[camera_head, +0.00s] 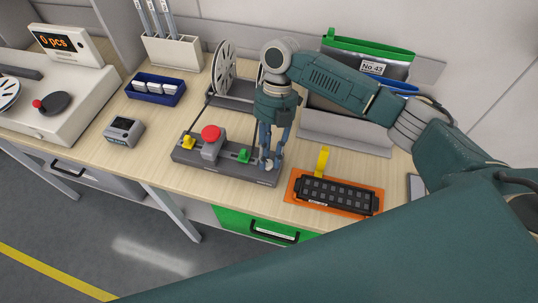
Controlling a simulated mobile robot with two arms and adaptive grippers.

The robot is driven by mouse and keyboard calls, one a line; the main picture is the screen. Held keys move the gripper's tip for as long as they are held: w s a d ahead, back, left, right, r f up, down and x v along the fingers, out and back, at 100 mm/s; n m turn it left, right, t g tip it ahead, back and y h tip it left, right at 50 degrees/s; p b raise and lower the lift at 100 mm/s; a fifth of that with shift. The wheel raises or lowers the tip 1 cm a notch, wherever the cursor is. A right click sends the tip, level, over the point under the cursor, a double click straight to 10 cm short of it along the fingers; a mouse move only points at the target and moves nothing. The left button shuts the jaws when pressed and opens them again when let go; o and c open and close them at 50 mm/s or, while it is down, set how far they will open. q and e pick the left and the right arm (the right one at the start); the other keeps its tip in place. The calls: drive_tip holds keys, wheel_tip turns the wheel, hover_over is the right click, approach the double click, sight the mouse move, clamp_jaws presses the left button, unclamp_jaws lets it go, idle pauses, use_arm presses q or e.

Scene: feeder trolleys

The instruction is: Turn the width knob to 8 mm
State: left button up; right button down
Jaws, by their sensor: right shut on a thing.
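A long dark grey block (222,171) lies near the front edge of the wooden bench. It carries a yellow piece (188,142), a red round-topped button (211,133) and a green piece (244,155). My right gripper (269,163) points down over the block's right end, its fingers shut on a small pale knob there. That knob, which I take for the width knob, is mostly hidden by the fingers. Its scale and setting are too small to read. My left gripper is not in view.
An orange tray (290,191) with a black slotted part (337,195) and yellow tab lies close right of the block. A reel (222,66) stands behind. A small grey display box (123,132) and blue bin (155,88) are left. A green drawer (232,221) is below.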

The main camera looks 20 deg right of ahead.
drive_tip(key=c, duration=1.5)
unclamp_jaws()
drive_tip(key=shift+w, duration=0.1)
drive_tip(key=v, duration=1.2)
drive_tip(key=shift+r, duration=0.1)
